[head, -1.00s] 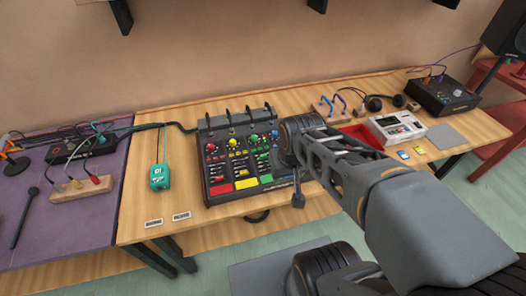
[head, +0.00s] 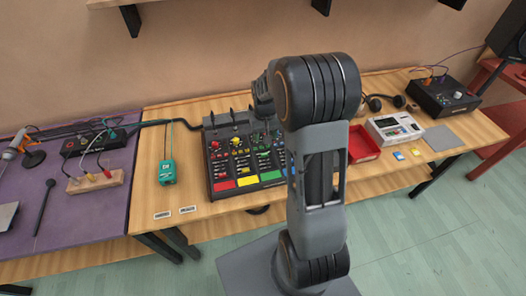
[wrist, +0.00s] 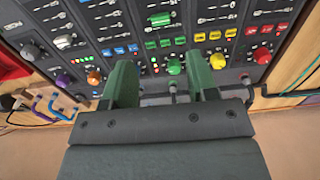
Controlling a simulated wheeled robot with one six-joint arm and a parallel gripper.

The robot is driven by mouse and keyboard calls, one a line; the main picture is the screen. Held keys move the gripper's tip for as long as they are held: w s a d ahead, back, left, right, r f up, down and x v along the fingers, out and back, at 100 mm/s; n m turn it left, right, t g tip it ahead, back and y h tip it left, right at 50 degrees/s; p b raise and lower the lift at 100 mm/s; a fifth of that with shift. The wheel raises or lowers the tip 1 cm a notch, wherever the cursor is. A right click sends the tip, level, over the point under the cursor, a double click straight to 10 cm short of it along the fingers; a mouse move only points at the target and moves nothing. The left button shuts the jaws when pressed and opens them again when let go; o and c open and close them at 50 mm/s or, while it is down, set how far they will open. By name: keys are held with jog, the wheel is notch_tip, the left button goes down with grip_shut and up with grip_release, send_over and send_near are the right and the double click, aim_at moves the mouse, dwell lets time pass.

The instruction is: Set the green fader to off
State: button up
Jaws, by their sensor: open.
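The mixer (head: 207,168) stands on the wooden table, with red, yellow, green and blue channels. Its green channel, with a green label (head: 271,176), is partly beside my arm in the head view. In the wrist view the mixer appears turned round. A green knob (wrist: 174,67) and a row of green buttons (wrist: 165,43) show there, and a small green cap (wrist: 160,19), perhaps the green fader, lies farther up the picture. My gripper (wrist: 159,62) is open and empty, its fingers over the panel on either side of the green knob. I cannot tell whether they touch it.
A teal box (head: 167,172) stands left. A red tray (head: 363,145) and a white device (head: 395,128) stand right.

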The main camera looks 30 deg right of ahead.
aim_at(264, 154)
notch_tip(264, 154, down, 10)
jog(key=shift+p, duration=0.5)
jog(key=shift+c, duration=0.4)
grip_shut()
jog(key=shift+a, duration=0.1)
